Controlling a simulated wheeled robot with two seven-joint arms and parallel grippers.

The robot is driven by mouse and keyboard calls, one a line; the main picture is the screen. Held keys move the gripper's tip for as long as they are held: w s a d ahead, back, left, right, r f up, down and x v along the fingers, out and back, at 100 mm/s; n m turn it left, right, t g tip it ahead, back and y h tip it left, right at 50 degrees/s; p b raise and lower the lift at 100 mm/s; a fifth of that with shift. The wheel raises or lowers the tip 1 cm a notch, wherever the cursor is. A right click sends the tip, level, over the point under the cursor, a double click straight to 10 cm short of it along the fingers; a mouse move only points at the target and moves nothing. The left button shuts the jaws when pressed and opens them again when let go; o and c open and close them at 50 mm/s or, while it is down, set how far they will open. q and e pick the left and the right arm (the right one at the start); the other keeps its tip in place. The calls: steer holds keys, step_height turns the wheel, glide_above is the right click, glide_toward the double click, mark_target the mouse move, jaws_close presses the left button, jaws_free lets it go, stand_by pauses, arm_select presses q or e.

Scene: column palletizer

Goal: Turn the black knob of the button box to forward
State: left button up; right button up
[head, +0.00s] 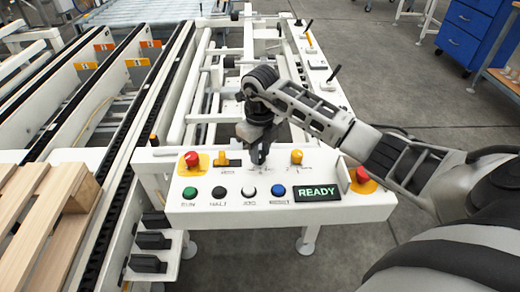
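The white button box (345,212) stands at the front middle of the machine. My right gripper (259,156) comes in from the right and points down over the rear middle of its panel. Its fingers look close together, but the angle does not show whether they are shut or hold anything. The black knob is not clearly visible; the gripper covers the panel there, with printed marks beside it. A yellow knob (297,156) stands right of the gripper, and a yellow-and-black part (223,158) stands left of it. My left gripper is not in view.
Green (189,193), black (219,192), white (249,191) and blue (278,190) buttons line the front, beside a READY display (317,192). Red mushroom buttons (192,158) (362,174) sit at both ends. A wooden pallet (40,220) lies left.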

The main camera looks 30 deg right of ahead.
mark_target(260, 154)
steer(key=shift+r, duration=0.1)
steer(key=m+p, duration=0.1)
steer(key=m, duration=0.3)
steer(key=shift+m+p, duration=0.4)
steer(key=shift+w+m+p, duration=0.1)
steer(key=shift+m+p, duration=0.55)
steer(key=shift+m, duration=1.35)
steer(key=o, duration=1)
step_height(260, 154, up, 16)
steer(key=shift+f+b, duration=0.1)
steer(key=shift+b, duration=0.25)
